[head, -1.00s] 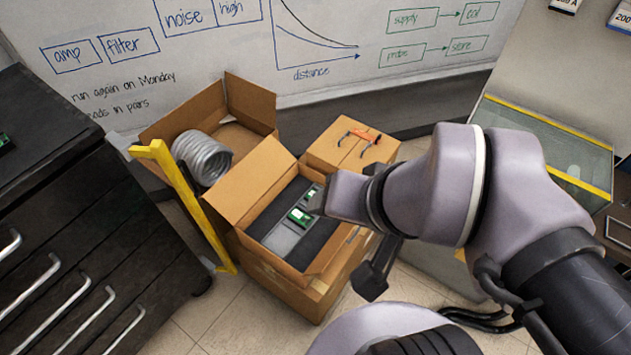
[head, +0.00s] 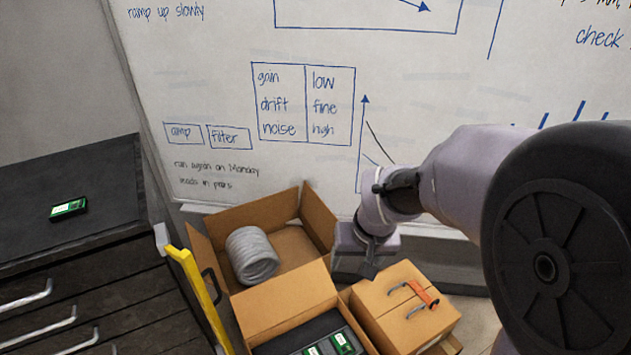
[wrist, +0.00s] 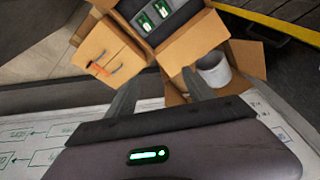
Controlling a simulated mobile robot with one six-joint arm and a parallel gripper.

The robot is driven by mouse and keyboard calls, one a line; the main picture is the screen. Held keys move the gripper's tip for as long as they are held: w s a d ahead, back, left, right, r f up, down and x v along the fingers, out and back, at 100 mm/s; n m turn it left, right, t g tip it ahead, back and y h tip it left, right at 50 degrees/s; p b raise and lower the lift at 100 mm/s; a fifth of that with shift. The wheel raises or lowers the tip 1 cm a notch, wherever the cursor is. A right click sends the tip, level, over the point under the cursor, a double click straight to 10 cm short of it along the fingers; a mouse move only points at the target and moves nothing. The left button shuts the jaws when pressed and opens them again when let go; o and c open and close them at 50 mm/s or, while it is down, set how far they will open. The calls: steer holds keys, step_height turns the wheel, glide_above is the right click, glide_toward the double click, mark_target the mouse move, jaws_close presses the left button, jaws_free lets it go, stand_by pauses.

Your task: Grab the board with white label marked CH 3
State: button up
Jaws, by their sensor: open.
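Two green boards with white labels lie in the dark foam of an open cardboard box, one at the right (head: 342,342) and one at the left (head: 312,350). Both also show in the wrist view, at the upper right (wrist: 163,9) and beside it (wrist: 145,22). A third green board (head: 68,209) with a pale label lies on the black cabinet at the left. I cannot read any label. My gripper (head: 352,268) is raised above the boxes, near the whiteboard. In the wrist view its two fingers (wrist: 160,92) are apart with nothing between them.
A grey coil (head: 252,256) sits in another open box behind. A closed box (head: 400,315) with an orange-handled tool (head: 425,295) stands at the right. A yellow frame (head: 200,300) rises beside the cabinet (head: 110,205). The whiteboard (head: 420,90) is behind.

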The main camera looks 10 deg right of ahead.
steer(key=w+f+n+g+p, duration=0.1)
steer(key=w+f+n+p, duration=0.2)
steer(key=f, duration=0.5)
steer(key=n+g+p, duration=0.2)
steer(key=p, duration=0.3)
glide_above(343, 345)
step_height(343, 345, down, 22)
steer(key=shift+h, duration=0.4)
steer(key=f+b, duration=0.1)
steer(key=f, duration=0.2)
steer(key=f+b, duration=0.2)
steer(key=f, duration=0.2)
steer(key=f+b, duration=0.1)
steer(key=f, duration=0.3)
steer(key=shift+s+d+f+b, duration=0.1)
steer(key=shift+s+d+b, duration=0.2)
steer(key=shift+s+b, duration=0.1)
steer(key=f+b, duration=0.1)
steer(key=f, duration=0.1)
steer(key=f+b, duration=0.1)
steer(key=f, duration=0.1)
steer(key=f+b, duration=0.1)
steer(key=f, duration=0.1)
steer(key=shift+w+a, duration=0.3)
steer(key=shift+w, duration=0.1)
steer(key=shift+c, duration=0.4)
steer(key=c, duration=1)
steer(key=shift+c, duration=0.2)
